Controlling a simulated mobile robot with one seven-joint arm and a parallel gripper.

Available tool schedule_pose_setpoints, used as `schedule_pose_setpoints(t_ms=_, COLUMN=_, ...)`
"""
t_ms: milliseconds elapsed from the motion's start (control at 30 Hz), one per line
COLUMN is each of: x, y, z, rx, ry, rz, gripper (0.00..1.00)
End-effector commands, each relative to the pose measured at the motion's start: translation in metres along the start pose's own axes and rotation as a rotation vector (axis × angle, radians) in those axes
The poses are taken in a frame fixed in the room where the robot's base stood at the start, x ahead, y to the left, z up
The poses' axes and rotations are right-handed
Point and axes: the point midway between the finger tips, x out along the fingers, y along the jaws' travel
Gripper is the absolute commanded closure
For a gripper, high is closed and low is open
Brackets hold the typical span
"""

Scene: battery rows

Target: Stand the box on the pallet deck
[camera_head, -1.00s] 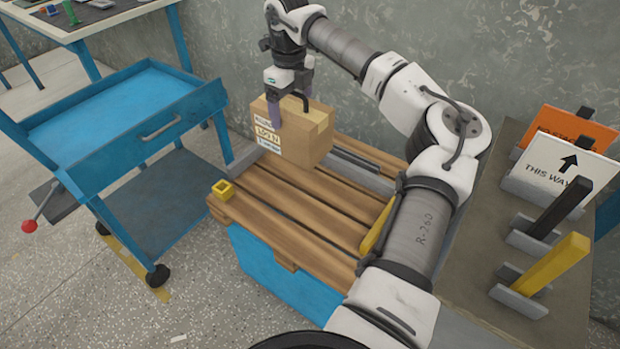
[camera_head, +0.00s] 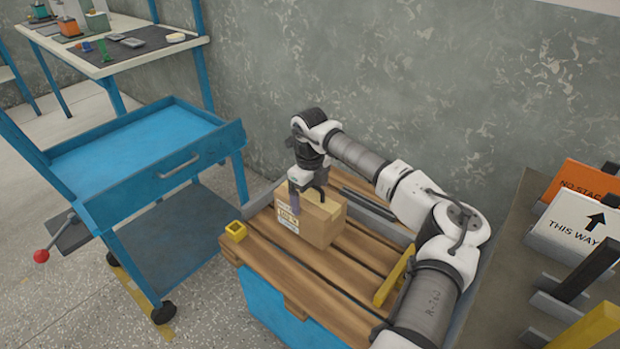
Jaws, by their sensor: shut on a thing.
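The box (camera_head: 322,222) is a brown cardboard carton with a white printed label on its left face. It sits upright at the pallet deck (camera_head: 290,268), a deck of wooden slats, toward its back left part. Its underside is hidden, so I cannot tell for sure whether it touches the slats. My gripper (camera_head: 307,200) comes down from above and is shut on the box near its top, with a purple finger on the labelled side. The other finger is partly hidden.
A blue cart (camera_head: 150,155) stands left. Sign boards (camera_head: 575,228) stand on a grey surface at right. The front slats are clear.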

Motion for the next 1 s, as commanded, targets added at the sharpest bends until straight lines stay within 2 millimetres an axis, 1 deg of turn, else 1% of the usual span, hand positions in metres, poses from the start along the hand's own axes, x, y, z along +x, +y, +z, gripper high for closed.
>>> schedule_pose_setpoints(t_ms=267, x=0.013, y=-0.001, z=0.001, rx=0.0, ry=-0.003, rz=-0.002, gripper=0.8)
schedule_pose_setpoints(t_ms=367, x=0.023, y=0.0, z=0.001, rx=0.0, ry=-0.003, rz=-0.001, gripper=0.8)
schedule_pose_setpoints(t_ms=500, x=0.043, y=0.0, z=0.001, rx=0.0, ry=-0.002, rz=0.0, gripper=0.8)
schedule_pose_setpoints(t_ms=600, x=0.051, y=0.0, z=0.001, rx=0.001, ry=-0.003, rz=-0.001, gripper=0.8)
schedule_pose_setpoints(t_ms=933, x=0.054, y=-0.001, z=0.001, rx=0.0, ry=-0.003, rz=-0.003, gripper=0.8)
schedule_pose_setpoints(t_ms=967, x=0.056, y=0.0, z=0.0, rx=0.0, ry=0.0, rz=-0.001, gripper=0.08)
schedule_pose_setpoints(t_ms=1000, x=0.056, y=0.0, z=0.0, rx=0.0, ry=0.0, rz=-0.001, gripper=0.03)
